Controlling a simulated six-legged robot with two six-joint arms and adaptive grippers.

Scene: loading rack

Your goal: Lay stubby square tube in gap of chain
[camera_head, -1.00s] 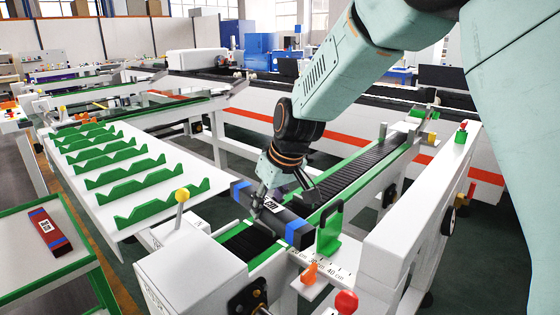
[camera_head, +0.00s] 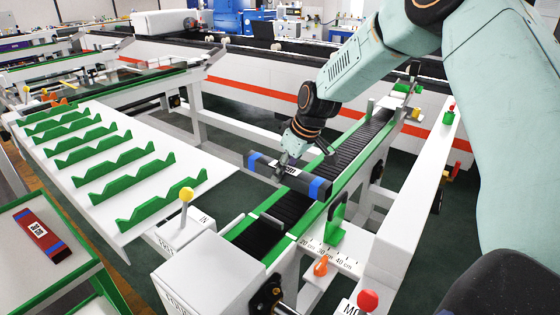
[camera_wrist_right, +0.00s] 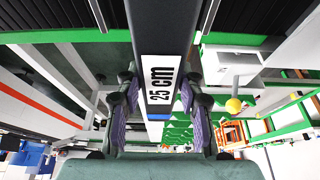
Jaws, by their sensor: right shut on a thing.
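A dark square tube (camera_head: 305,181) with blue bands at its ends is in my right gripper (camera_head: 283,166). It lies crosswise over the chain, its left end beyond the left green rail. In the right wrist view the tube (camera_wrist_right: 158,30) runs between the two fingers (camera_wrist_right: 160,112), and its label reads "25 cm". The black chain (camera_head: 350,150) runs away between green rails; the tube hides part of it. A nearer dark stretch (camera_head: 255,238) has a grey crossbar (camera_head: 272,221). I cannot tell whether the tube touches the chain. My left gripper is not in view.
A green upright stop (camera_head: 338,222) stands by the right rail, near a length scale (camera_head: 325,252). An orange knob (camera_head: 320,265), a red knob (camera_head: 368,300) and a yellow knob (camera_head: 187,194) stick up. A white table (camera_head: 70,185) with green notched strips and a red tube (camera_head: 38,230) are at left.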

